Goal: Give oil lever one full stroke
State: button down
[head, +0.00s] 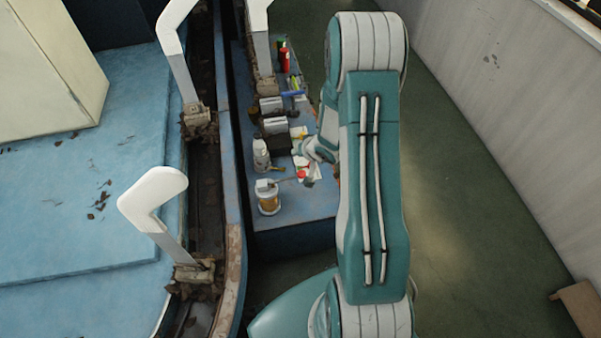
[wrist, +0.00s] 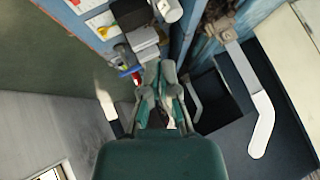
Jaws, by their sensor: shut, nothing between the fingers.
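The oil pump (head: 269,199) is a small amber jar with a pale top at the near end of the blue bench top. A thin lever (head: 286,180) runs from its top to the right and ends at a red knob (head: 302,175). My gripper (head: 316,152) is just beyond and above the knob in the head view, partly hidden by my arm; contact cannot be told. In the wrist view my gripper (wrist: 160,72) has its fingers shut with nothing between them. I cannot make out the pump or its lever there.
A white bottle (head: 261,154), pale boxes (head: 273,126) and a red can (head: 285,60) stand along the bench (head: 300,208). White foot-shaped forms (head: 154,196) rise from the machine at the left. The green floor (head: 455,215) at the right is mostly clear up to the grey wall (head: 520,95).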

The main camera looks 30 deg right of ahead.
aim_at(303, 177)
jog(key=shift+s+d+f, duration=0.1)
jog(key=shift+d+f, duration=0.1)
jog(key=shift+f, duration=1.25)
jog(key=shift+d+f, duration=0.15)
jog(key=shift+f, duration=1.3)
jog(key=shift+s+d+f, duration=0.1)
jog(key=shift+d+f, duration=0.1)
jog(key=shift+f, duration=1.25)
jog(key=shift+f, duration=0.1)
jog(key=shift+f, duration=0.25)
jog(key=shift+s+d+f, duration=0.1)
jog(key=shift+d+f, duration=0.05)
jog(key=shift+f, duration=1)
jog(key=shift+d+f, duration=0.15)
jog(key=shift+f, duration=1)
dwell(1.0)
